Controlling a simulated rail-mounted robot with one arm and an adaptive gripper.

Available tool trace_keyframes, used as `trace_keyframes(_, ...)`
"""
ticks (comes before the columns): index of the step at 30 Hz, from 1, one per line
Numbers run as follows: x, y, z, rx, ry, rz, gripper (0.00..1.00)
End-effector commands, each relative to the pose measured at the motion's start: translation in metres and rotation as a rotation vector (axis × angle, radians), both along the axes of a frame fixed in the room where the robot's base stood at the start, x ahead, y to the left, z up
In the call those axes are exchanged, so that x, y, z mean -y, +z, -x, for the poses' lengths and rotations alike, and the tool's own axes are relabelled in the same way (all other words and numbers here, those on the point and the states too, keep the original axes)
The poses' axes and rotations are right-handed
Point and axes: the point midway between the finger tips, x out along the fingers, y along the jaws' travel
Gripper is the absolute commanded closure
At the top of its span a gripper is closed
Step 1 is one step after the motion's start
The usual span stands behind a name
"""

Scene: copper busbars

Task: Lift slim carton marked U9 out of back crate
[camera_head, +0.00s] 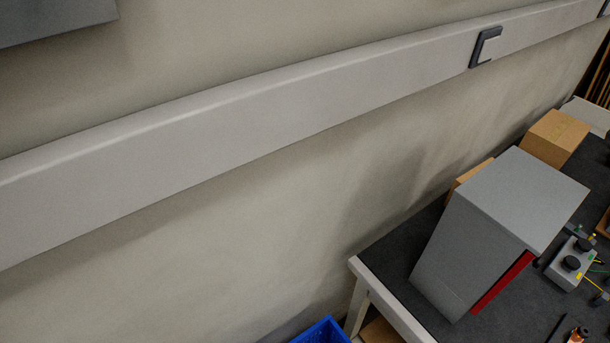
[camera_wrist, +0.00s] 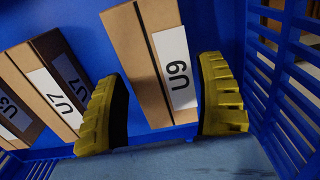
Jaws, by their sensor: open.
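My gripper (camera_wrist: 163,108) is open. Its two yellow fingers lie on either side of the U9 carton, one left and one right. A gap shows between the left finger and the carton; the right finger is close to the label's edge, and I cannot tell whether it touches. My gripper does not show in the head view.
Left of the left finger stand cartons marked U7 (camera_wrist: 43,82) and U3 (camera_wrist: 18,118). The crate's slatted wall (camera_wrist: 282,85) is close on the right. In the head view, a blue crate (camera_head: 322,333) shows at the bottom edge, beside a table (camera_head: 388,300) with a grey box (camera_head: 500,210).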

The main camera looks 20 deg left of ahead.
Motion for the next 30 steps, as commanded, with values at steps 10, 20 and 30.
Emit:
trace_keyframes(10, 0.000, 0.000, 0.000, 0.000, 0.000, 0.000, 0.74)
trace_keyframes(20, 0.001, 0.015, 0.000, -0.001, -0.001, 0.001, 0.76)
trace_keyframes(30, 0.000, 0.043, 0.000, 0.000, -0.002, -0.001, 0.76)
